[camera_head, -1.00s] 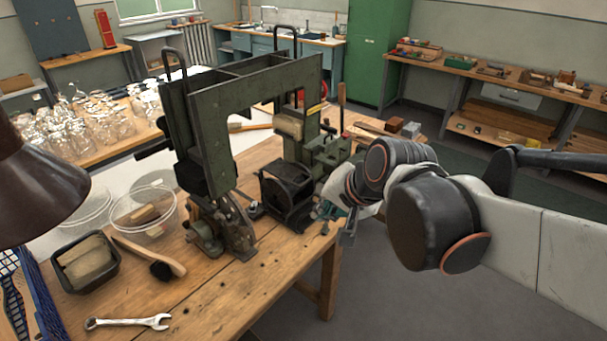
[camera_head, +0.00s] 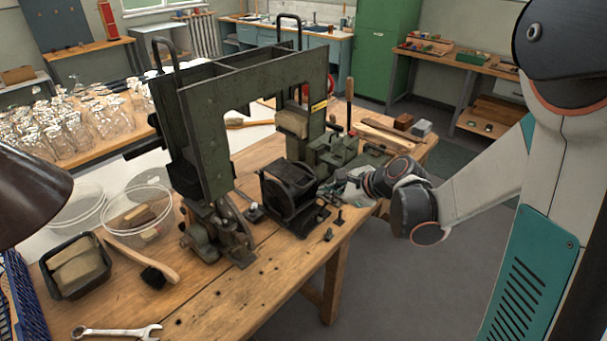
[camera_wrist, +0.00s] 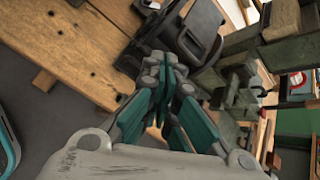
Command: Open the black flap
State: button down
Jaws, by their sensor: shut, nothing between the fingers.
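The black box-like unit (camera_head: 284,192) with its dark flap stands on the workbench, between the legs of the green machine frame. In the wrist view the black unit (camera_wrist: 196,28) lies just beyond my fingertips. I cannot tell for sure where the flap's edge is or whether it is open. My gripper (camera_head: 338,185) is at the right side of the unit, low over the bench edge. In the wrist view my gripper (camera_wrist: 168,62) has its teal fingers shut together with nothing between them. Whether the fingertips touch the unit cannot be told.
The green machine frame (camera_head: 215,128) rises over the unit. Green machine parts (camera_head: 350,148) stand behind my gripper. A brush (camera_head: 150,262), a black tray (camera_head: 48,275), clear tubs (camera_head: 165,225) and a wrench (camera_head: 118,331) lie at the left. The bench front (camera_head: 265,262) is mostly clear.

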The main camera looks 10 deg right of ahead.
jog(key=w+d+f+m+t, duration=0.1)
jog(key=w+d+f+m, duration=0.1)
jog(key=d+f+m, duration=0.35)
jog(key=shift+m+y, duration=0.25)
jog(key=shift+y, duration=0.15)
jog(key=b+x, duration=0.1)
jog(key=x, duration=0.2)
jog(key=b+x, duration=0.1)
jog(key=x, duration=0.3)
jog(key=s+b+x, duration=0.1)
jog(key=b+x, duration=0.1)
jog(key=x, duration=0.2)
jog(key=shift+w+a+f, duration=0.2)
jog(key=shift+a+f, duration=0.25)
jog(key=shift+w+a+r, duration=0.1)
jog(key=shift+r, duration=0.9)
jog(key=shift+w+a+r, duration=0.1)
jog(key=shift+r, duration=0.85)
jog(key=shift+r, duration=0.1)
